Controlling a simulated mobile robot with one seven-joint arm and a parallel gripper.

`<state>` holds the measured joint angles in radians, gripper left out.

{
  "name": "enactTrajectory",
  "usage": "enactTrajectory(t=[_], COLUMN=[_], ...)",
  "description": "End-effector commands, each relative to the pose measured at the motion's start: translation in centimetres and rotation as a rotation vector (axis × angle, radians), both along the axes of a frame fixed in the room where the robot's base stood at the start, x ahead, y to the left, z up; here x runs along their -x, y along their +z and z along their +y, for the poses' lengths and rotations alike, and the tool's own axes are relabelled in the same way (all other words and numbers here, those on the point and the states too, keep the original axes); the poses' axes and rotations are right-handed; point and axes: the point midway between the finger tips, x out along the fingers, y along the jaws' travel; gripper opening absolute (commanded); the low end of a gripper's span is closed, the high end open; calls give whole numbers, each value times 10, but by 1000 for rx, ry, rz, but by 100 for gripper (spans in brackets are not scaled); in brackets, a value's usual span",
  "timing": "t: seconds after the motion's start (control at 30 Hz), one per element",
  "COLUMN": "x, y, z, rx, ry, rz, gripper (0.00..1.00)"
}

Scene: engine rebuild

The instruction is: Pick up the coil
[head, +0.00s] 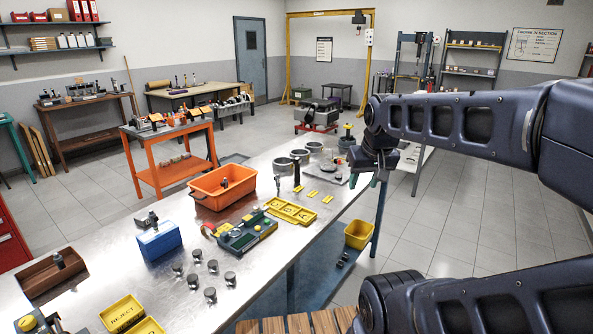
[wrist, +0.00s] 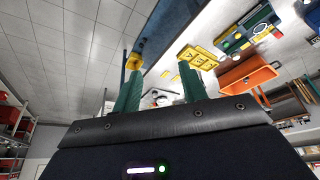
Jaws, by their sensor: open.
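I cannot tell for sure which part is the coil. A small dark upright part (head: 58,260) stands in the brown tray (head: 35,285) at the left end of the steel bench. A tall dark cylinder (head: 297,172) stands near the bench's far end, beside the grey rings. My gripper (head: 374,182) hangs past the bench's right edge, apart from these parts. In the wrist view, its two green fingers (wrist: 160,88) are spread with nothing between them.
The steel bench (head: 105,268) also bears an orange bin (head: 205,197), a blue box (head: 158,241), a green-and-yellow device (head: 243,235), yellow trays (head: 122,314) and several small dark pistons (head: 210,295). A yellow bin (head: 358,235) sits below the bench's right edge. The floor at right is clear.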

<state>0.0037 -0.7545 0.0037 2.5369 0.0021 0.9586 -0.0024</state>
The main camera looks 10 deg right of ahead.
Motion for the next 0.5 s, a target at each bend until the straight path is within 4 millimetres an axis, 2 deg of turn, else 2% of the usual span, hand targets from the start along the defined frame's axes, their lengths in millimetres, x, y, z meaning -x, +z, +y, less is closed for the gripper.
enactTrajectory(t=[0.1, 0.17, 0.5], x=[0, 0, -3], y=[0, 0, 2], z=[0, 0, 0], rx=[0, 0, 2], ry=[0, 0, 6], rz=[0, 0, 2], gripper=[44, 56, 56])
